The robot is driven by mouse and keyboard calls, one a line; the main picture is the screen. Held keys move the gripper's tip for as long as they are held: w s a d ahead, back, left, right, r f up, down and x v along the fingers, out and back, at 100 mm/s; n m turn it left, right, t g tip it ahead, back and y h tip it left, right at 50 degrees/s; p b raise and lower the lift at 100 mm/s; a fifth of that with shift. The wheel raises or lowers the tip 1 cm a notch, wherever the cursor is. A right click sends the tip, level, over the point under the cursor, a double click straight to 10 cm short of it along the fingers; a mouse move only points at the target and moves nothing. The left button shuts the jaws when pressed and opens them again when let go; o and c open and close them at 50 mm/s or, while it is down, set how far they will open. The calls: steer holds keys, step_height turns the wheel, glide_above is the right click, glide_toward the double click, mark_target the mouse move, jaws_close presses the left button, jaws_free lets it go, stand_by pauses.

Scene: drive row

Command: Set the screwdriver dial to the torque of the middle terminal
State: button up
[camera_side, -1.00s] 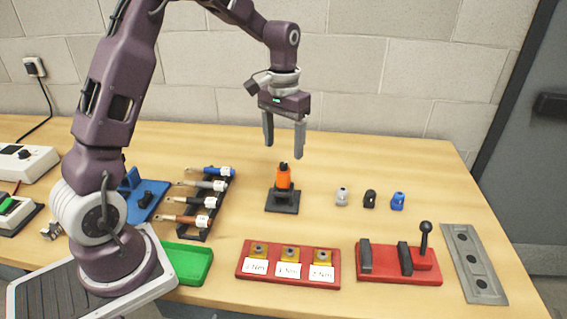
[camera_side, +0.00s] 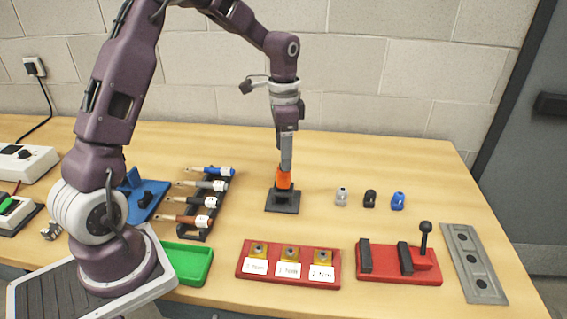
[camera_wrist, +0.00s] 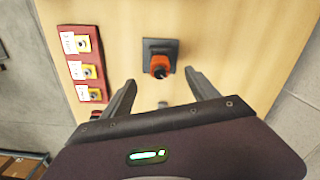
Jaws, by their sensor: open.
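The orange screwdriver (camera_side: 283,179) stands upright in a black square stand (camera_side: 283,203). Its top, where the dial is, is hidden behind my fingers in the side view. My gripper (camera_side: 286,169) points down just above it, one finger in front of the other. In the wrist view, the screwdriver (camera_wrist: 160,66) shows just beyond the gap of my open gripper (camera_wrist: 161,79); I cannot tell whether a finger touches it. The red terminal block (camera_side: 331,271) carries three brass terminals with white labels. The middle label (camera_side: 288,269) is small and seems to read 1 Nm.
A rack of several colored-handled tools (camera_side: 207,203) stands left of the screwdriver. A green tray (camera_side: 188,263) lies in front of it. Grey, black and blue bits (camera_side: 398,201) stand to the right. A red lever fixture (camera_side: 390,272) and grey plate (camera_side: 474,264) lie front right.

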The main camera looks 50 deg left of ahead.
mark_target(283, 185)
steer(key=shift+f, duration=0.15)
steer(key=shift+f, duration=1.05)
jaws_close()
stand_by(0.8)
